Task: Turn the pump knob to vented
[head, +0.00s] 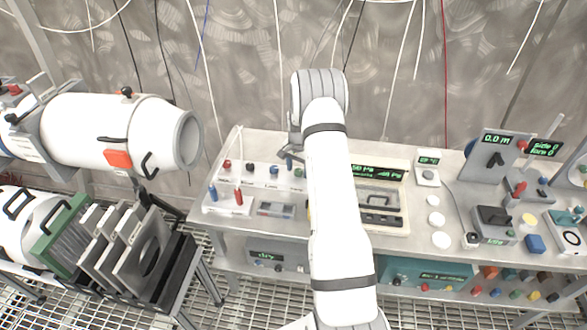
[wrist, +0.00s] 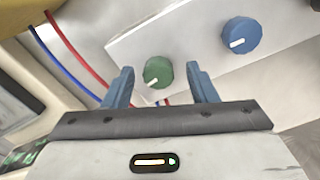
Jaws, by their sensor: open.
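My gripper (wrist: 160,68) is open, its two blue fingers apart. A green knob (wrist: 157,72) with a white pointer mark shows between the fingertips in the wrist view. I cannot tell whether the fingers touch it. A blue knob (wrist: 241,36) with a white mark is on the same pale panel, to the right of the fingers. In the head view my gripper (head: 290,154) is by the right end of a row of knobs, with the green knob (head: 299,173) just below it. The small labels are unreadable, so I cannot tell which knob is the pump knob.
A red knob (head: 227,164) stands at the row's left end. The steel bench (head: 225,217) also carries a case with green displays (head: 376,172) right of my arm. A white cylinder (head: 110,130) and a rack of plates (head: 130,245) stand left. Red and blue wires (wrist: 70,58) run near the left finger.

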